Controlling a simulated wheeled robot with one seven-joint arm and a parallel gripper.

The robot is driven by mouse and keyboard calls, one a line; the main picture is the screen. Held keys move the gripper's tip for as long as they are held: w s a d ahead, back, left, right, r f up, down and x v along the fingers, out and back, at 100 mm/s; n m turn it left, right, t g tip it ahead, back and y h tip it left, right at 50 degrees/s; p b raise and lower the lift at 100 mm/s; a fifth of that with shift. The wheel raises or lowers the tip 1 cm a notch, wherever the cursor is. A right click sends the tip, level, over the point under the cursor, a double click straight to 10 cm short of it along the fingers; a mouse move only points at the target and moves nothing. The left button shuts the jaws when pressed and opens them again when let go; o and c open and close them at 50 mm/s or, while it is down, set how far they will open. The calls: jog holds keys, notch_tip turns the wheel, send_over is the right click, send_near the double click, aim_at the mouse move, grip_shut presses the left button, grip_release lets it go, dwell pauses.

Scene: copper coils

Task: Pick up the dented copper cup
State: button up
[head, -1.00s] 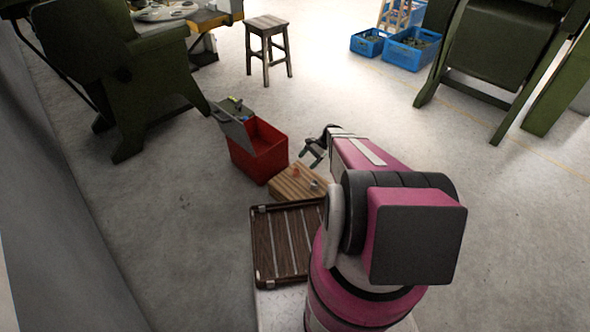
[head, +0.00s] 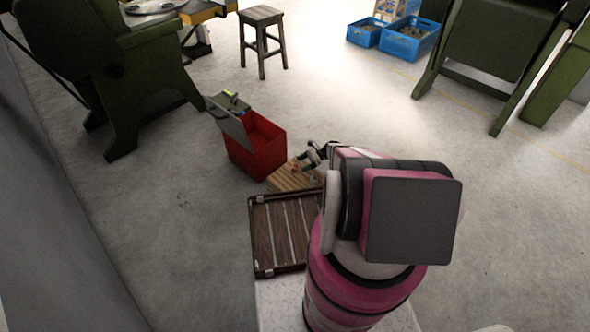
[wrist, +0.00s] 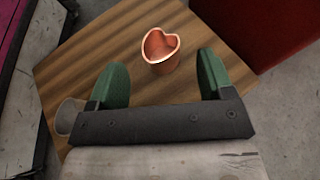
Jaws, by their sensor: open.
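The dented copper cup (wrist: 160,62) stands on a striped wooden board (wrist: 95,45), its rim bent in on one side into a heart shape. In the wrist view my gripper (wrist: 163,75) is open, with green fingers on either side of the cup's line and the cup just beyond their tips. In the head view my gripper (head: 308,158) is over the board, and the cup there is small and partly hard to make out. A second, greyish cup (wrist: 68,117) stands on the board near the left finger, partly hidden by my gripper.
A red toolbox (head: 258,150) with its lid open stands beside the board. A brown slatted tray (head: 262,235) lies in front of it. A wooden stool (head: 262,38) and blue crates (head: 408,42) are farther back. The floor at right is clear.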

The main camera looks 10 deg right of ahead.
aim_at(296, 166)
jog(key=shift+r+x, duration=0.15)
jog(key=shift+x, duration=1.25)
jog(key=shift+r+x, duration=0.1)
jog(key=shift+x, duration=1.25)
jog(key=c, duration=1)
